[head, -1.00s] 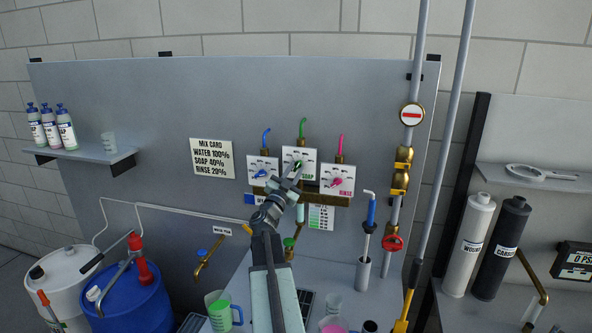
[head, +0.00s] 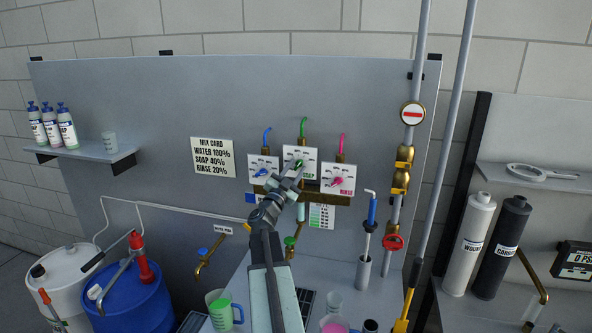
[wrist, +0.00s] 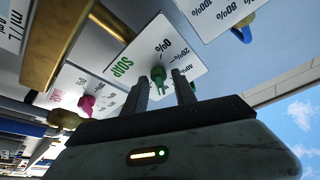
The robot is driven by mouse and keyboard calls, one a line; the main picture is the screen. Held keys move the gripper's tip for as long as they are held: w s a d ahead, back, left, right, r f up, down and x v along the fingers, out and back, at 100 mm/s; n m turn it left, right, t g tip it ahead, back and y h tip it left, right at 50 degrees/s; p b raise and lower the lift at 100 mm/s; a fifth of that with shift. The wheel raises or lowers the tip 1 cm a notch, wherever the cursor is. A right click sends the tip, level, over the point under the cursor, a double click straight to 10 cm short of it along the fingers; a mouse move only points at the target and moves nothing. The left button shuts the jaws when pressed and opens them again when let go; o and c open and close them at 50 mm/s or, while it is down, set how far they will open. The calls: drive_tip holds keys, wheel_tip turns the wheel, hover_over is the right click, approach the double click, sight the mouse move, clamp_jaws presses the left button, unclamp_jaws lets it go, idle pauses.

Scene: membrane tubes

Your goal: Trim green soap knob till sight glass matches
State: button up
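The green soap knob (wrist: 158,76) is on the white SOAP dial plate (wrist: 130,62), upside down in the wrist view. In the head view the SOAP plate (head: 308,170) is the middle one of three on the wall panel. My gripper (wrist: 161,82) is open, its fingers on either side of the knob, with gaps visible; contact cannot be told. In the head view my gripper (head: 297,170) reaches up to the plate and partly covers it. A pale teal sight glass (head: 300,212) hangs below the brass manifold, partly hidden by my arm. A green-banded card (head: 321,217) is beside it.
The blue knob (head: 261,172) and pink RINSE knob (head: 337,181) flank the soap dial closely. The brass manifold (head: 330,199) runs just below. The mix card (head: 213,157) reads water 100%, soap 40%, rinse 20%. Pipes with a red valve (head: 392,242) stand at right.

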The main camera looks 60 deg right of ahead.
drive_tip(key=b+v, duration=0.2)
drive_tip(key=v, duration=0.5)
drive_tip(key=shift+a+f+b, duration=0.2)
drive_tip(key=shift+a+b, duration=0.1)
drive_tip(key=shift+a, duration=0.05)
